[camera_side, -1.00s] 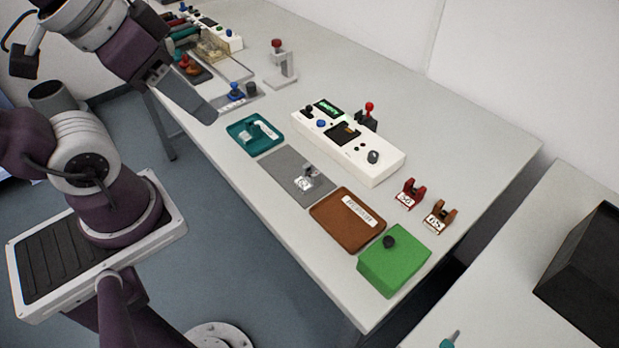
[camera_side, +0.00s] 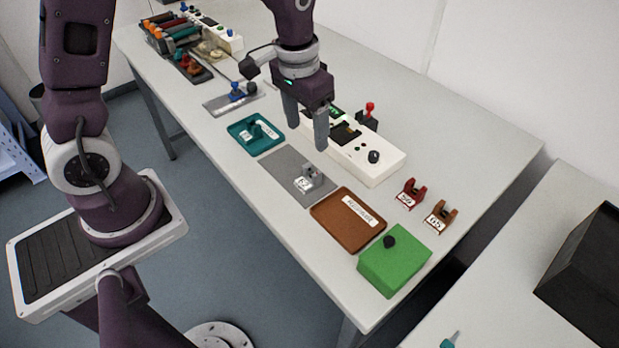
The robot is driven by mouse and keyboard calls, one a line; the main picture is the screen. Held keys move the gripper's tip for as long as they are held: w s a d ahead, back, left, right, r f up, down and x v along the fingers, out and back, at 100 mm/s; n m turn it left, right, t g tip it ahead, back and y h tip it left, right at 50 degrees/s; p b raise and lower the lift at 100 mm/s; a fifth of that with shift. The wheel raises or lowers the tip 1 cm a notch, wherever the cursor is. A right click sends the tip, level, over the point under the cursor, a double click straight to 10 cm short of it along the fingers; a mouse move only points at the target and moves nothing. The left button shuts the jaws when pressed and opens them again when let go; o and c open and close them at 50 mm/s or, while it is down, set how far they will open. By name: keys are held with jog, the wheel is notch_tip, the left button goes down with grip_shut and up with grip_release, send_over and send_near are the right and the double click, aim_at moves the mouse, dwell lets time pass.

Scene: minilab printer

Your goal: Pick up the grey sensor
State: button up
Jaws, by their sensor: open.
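The grey sensor (camera_side: 311,176) is a small grey piece with a white label in front of it. It sits on the flat grey mat (camera_side: 287,168) on the table, between the teal tray and the brown tray. My gripper (camera_side: 306,135) points down with two grey fingers spread apart and nothing between them. It hangs above the table, up and slightly left of the sensor in the picture, and does not touch it. My gripper partly hides the left end of the white device.
A white device (camera_side: 376,157) with knobs and a screen stands behind the mat. A teal tray (camera_side: 238,142), a brown tray (camera_side: 331,226) and a green box (camera_side: 395,268) line the front edge. Red (camera_side: 410,192) and brown (camera_side: 440,216) labelled holders stand to the right.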

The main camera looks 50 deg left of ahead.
aim_at(309, 179)
jog(key=shift+g, duration=0.5)
jog(key=f, duration=0.5)
jog(key=w+f, duration=0.1)
jog(key=f, duration=0.3)
jog(key=a+f, duration=0.1)
jog(key=f, duration=0.4)
jog(key=shift+w+f, duration=0.3)
grip_shut()
notch_tip(309, 179, up, 10)
